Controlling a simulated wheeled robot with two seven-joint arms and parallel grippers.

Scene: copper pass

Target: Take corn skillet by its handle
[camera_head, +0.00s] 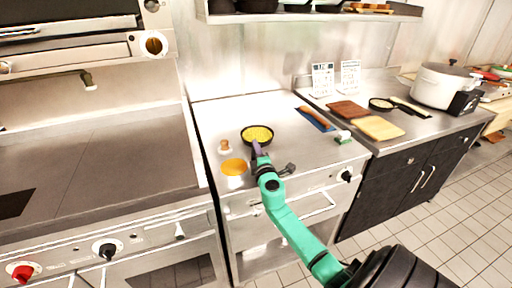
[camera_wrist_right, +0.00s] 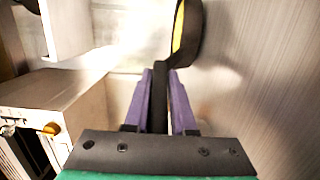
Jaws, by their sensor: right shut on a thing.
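The corn skillet (camera_head: 257,133) is a small dark pan filled with yellow corn, on the steel worktop in the head view. In the right wrist view its dark rim and a strip of yellow (camera_wrist_right: 186,32) show at the top. My right gripper (camera_head: 258,150) reaches it from the front. Its purple fingers (camera_wrist_right: 160,88) are shut on the skillet's dark handle, which runs between them. Whether the pan touches the worktop is hard to tell. My left gripper is not in view.
An orange-topped bowl (camera_head: 234,168) and a small brown-topped item (camera_head: 224,147) stand left of the skillet. A blue board with a brown roller-like item (camera_head: 316,118) lies to the right. Further right are a brown board (camera_head: 348,110), a yellow board (camera_head: 380,128) and a white pot (camera_head: 440,86).

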